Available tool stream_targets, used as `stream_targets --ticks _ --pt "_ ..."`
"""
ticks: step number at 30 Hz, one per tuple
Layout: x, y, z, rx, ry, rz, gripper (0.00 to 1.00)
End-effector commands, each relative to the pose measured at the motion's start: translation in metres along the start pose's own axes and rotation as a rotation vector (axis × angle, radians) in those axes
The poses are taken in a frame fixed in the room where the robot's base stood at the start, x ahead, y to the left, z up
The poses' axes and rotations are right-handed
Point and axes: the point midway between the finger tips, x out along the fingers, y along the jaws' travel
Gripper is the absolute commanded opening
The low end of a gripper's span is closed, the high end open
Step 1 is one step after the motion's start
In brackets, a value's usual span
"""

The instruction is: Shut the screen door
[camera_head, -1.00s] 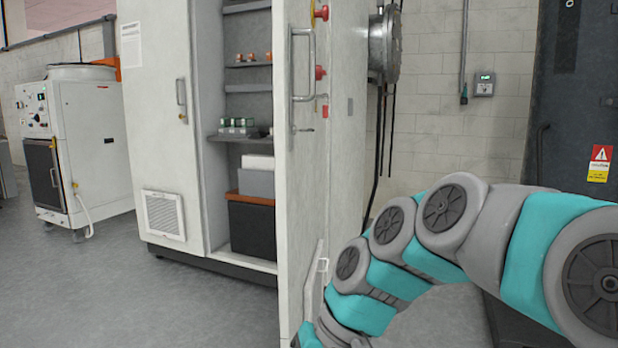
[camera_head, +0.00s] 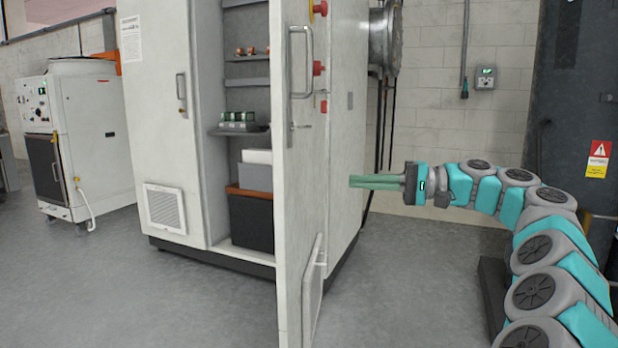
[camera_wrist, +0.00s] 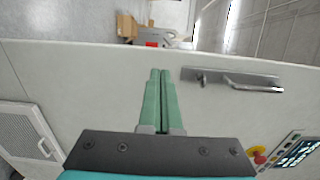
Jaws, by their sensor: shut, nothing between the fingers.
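The screen door (camera_head: 291,190) stands open on the pale cabinet, seen nearly edge-on in the head view. Its bar handle (camera_head: 301,62) is near the free edge, with red knobs beside it. In the wrist view the door's outer face (camera_wrist: 90,95) fills the middle, with a metal handle (camera_wrist: 235,79), a lit screen (camera_wrist: 297,152) and a red-and-yellow button (camera_wrist: 258,157). My gripper (camera_head: 351,181) is shut and empty, to the right of the door, pointing left toward its outer face. In the wrist view, its fingertips (camera_wrist: 161,72) lie near the free edge; contact cannot be told.
The open cabinet shows shelves (camera_head: 236,131) with small parts and a dark bin (camera_head: 251,222). Its other door (camera_head: 160,125) is closed. A white machine (camera_head: 75,140) stands at the far left. A dark panel (camera_head: 580,90) stands at the right. The floor in front is clear.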

Motion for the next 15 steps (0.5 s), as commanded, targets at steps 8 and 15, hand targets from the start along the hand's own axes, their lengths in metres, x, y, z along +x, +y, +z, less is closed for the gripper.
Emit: stream_targets --ticks 8,15 --pt "0.010 -0.001 -0.005 -0.005 0.011 -0.012 0.00" --pt "0.054 -0.001 -0.005 -0.004 0.010 -0.011 0.00"
